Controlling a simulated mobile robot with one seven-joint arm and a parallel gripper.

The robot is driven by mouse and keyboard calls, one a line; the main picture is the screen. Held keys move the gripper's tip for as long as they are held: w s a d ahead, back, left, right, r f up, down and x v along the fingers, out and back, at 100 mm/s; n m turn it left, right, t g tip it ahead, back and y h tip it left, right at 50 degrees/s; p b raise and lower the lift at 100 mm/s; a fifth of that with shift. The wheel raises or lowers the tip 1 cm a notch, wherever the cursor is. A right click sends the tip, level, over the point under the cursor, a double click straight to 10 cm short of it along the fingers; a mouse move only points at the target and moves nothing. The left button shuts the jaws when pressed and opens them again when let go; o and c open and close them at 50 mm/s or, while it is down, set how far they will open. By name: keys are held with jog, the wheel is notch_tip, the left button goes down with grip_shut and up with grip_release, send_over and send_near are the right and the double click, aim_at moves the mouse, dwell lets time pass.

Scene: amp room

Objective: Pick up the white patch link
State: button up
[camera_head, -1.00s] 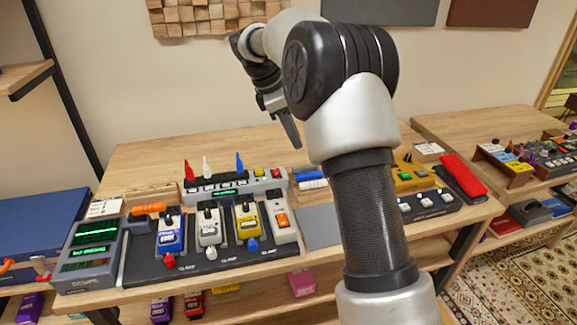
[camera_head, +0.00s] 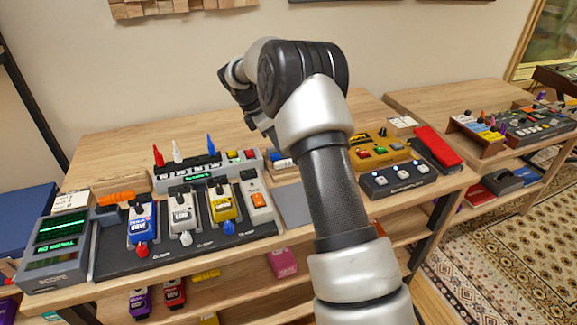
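A small white cylinder (camera_head: 285,163), which looks like the white patch link, lies beside a blue one (camera_head: 278,156) on the wooden table, just left of my forearm. My arm partly hides that spot. A white upright cone-shaped plug (camera_head: 177,151) stands on the grey switch unit, between a red and a blue one; I cannot tell for sure which white piece is the link. My gripper (camera_head: 262,126) hangs above the back of the table, over the cylinders in the picture and apart from them. Its fingers are mostly hidden behind my arm.
A black pedalboard (camera_head: 165,262) with several pedals fills the front left, beside a scope box (camera_head: 55,250). A yellow unit (camera_head: 376,152), a black footswitch (camera_head: 398,180) and a red case (camera_head: 437,148) stand to the right. The table's back left is bare.

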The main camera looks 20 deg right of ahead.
jog(key=b+x, duration=0.1)
jog(key=x, duration=0.4)
jog(key=shift+w+d+f, duration=0.1)
jog(key=shift+w, duration=0.1)
jog(key=shift+c, duration=0.3)
grip_shut()
